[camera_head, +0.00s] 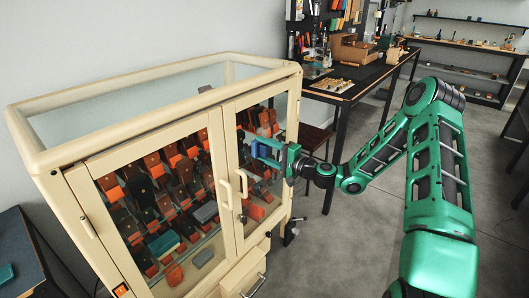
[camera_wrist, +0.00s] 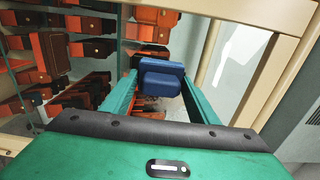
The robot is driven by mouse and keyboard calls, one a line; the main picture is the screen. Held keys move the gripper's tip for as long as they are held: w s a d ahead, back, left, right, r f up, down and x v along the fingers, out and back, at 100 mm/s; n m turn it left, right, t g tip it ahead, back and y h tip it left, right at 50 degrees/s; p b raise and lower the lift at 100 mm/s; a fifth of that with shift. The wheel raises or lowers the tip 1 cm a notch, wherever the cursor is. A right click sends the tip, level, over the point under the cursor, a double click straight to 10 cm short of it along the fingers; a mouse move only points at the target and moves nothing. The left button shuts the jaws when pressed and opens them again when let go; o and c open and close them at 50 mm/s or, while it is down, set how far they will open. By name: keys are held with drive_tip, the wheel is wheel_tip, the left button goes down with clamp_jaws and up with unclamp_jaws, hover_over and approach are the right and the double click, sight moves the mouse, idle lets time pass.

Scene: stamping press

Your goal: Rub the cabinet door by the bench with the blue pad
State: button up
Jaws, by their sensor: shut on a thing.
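My gripper (camera_head: 264,152) is shut on the blue pad (camera_wrist: 161,77), which sits between its two fingertips in the wrist view. In the head view the blue pad (camera_head: 257,150) is at the right door of the cream cabinet (camera_head: 150,133). This glazed cabinet door (camera_head: 236,224) has a cream frame and a handle (camera_head: 243,184). The pad faces its glass pane near the upper middle. I cannot tell whether pad and glass touch. In the wrist view the door's cream frame (camera_wrist: 212,45) runs to the right of the pad.
Orange and dark items (camera_head: 150,190) fill the shelves behind the glass. A dark workbench (camera_head: 358,78) with tools stands behind, with a chair (camera_head: 313,138) near it. Another dark table (camera_head: 20,265) is at the lower left. Grey floor (camera_head: 340,240) is open right of the cabinet.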

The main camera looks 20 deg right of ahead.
sight(273, 127)
drive_tip(key=shift+w+d, duration=1.05)
drive_tip(key=shift+d, duration=0.4)
drive_tip(key=shift+w+d, duration=1)
drive_tip(key=shift+d, duration=0.45)
drive_tip(key=shift+w+d, duration=1.05)
drive_tip(key=shift+d, duration=0.4)
drive_tip(key=shift+w+a+r, duration=0.1)
drive_tip(key=shift+a+r, duration=0.05)
drive_tip(key=shift+r, duration=0.85)
drive_tip(key=shift+s+a, duration=1.05)
drive_tip(key=shift+a, duration=0.35)
drive_tip(key=shift+s+a, duration=1.05)
drive_tip(key=shift+a, duration=0.35)
drive_tip(key=shift+s+a, duration=1.05)
drive_tip(key=shift+a, duration=0.35)
drive_tip(key=shift+s+r, duration=0.1)
drive_tip(key=shift+r, duration=0.8)
drive_tip(key=shift+w+d, duration=1.2)
drive_tip(key=shift+d, duration=0.25)
drive_tip(key=shift+w+d, duration=0.5)
drive_tip(key=shift+d, duration=0.25)
drive_tip(key=shift+w+d, duration=0.5)
drive_tip(key=shift+d, duration=0.25)
drive_tip(key=shift+c, duration=0.4)
drive_tip(key=shift+o, duration=0.2)
drive_tip(key=shift+w+d, duration=1.15)
drive_tip(key=shift+d, duration=0.2)
drive_tip(key=shift+c, duration=0.2)
